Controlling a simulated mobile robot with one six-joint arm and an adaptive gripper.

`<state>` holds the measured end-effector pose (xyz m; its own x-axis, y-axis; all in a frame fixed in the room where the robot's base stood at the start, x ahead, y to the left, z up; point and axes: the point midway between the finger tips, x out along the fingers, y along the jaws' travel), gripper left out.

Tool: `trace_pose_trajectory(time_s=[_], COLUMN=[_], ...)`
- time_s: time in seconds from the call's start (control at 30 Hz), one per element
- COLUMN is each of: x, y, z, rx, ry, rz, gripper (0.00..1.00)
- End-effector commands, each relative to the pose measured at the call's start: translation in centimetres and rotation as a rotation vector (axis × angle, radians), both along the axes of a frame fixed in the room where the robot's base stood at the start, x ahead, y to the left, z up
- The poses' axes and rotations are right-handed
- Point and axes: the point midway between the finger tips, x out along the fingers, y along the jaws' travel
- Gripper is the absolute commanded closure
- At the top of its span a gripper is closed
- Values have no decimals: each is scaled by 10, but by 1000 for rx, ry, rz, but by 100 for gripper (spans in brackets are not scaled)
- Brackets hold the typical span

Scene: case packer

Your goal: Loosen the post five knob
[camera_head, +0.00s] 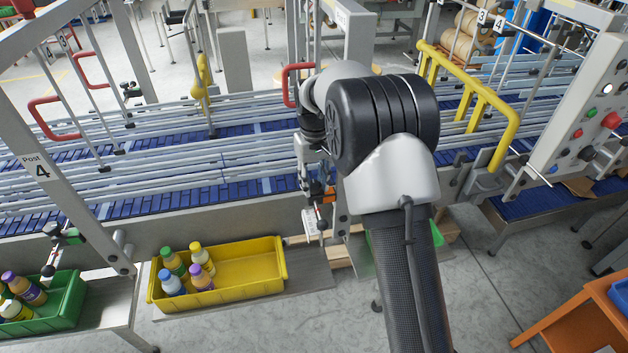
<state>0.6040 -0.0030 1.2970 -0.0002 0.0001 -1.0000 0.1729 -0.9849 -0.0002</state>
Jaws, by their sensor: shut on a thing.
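My gripper (314,178) is at the conveyor's near side, left of my arm's dark wrist joint. It is shut on a small dark part beside an orange piece (328,196), which looks like the post five knob. My arm and the fingers hide most of the knob, so how tight it sits cannot be seen. The post (341,205) behind it shows only in part.
A yellow bin (235,293) with several bottles stands below the conveyor (190,160). A green bin (66,310) with bottles is at lower left. A control panel (585,115) and yellow handrail (480,95) are at right. An orange cart (575,320) stands at lower right. Floor between is clear.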

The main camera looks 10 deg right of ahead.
Motion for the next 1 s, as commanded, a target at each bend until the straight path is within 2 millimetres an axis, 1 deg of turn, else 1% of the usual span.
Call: trace_pose_trajectory(time_s=[0.43, 0.47, 0.5, 0.77, 1.0], x=[0, 0, 0, 0, 0], y=[0, 0, 0, 0, 0], z=[0, 0, 0, 0, 0], rx=[0, 0, 0, 0, 0], ry=[-1, -1, -1, 0, 0], rz=[10, 10, 10, 10, 10], gripper=[92, 68, 65, 48, 48])
